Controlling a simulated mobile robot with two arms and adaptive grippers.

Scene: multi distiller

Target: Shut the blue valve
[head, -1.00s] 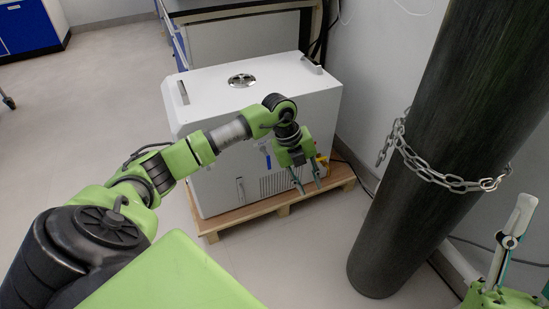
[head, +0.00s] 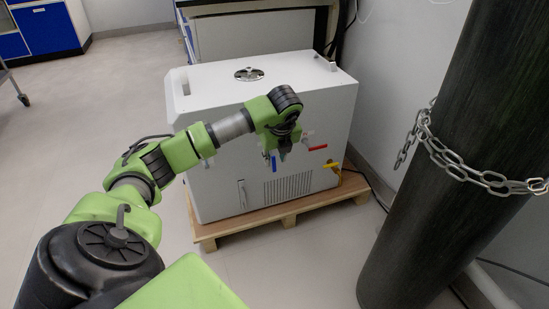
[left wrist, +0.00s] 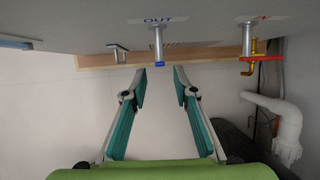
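The blue valve (head: 273,161) is on the front of the white machine (head: 215,185), with its blue handle pointing down. In the left wrist view the blue valve (left wrist: 159,63) is below the OUT label, seen nearly end-on just beyond the gap between my fingertips. My left gripper (left wrist: 160,80) is open and empty, with its two teal fingers apart on either side of the line to the valve. In the head view the left gripper (head: 281,150) is close to the machine's front, partly hidden by its own wrist. My right gripper is not in view.
The machine stands on a wooden pallet (head: 265,215). A dark gas cylinder (head: 440,180) with a chain (head: 470,172) is at the right. The floor at left is clear.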

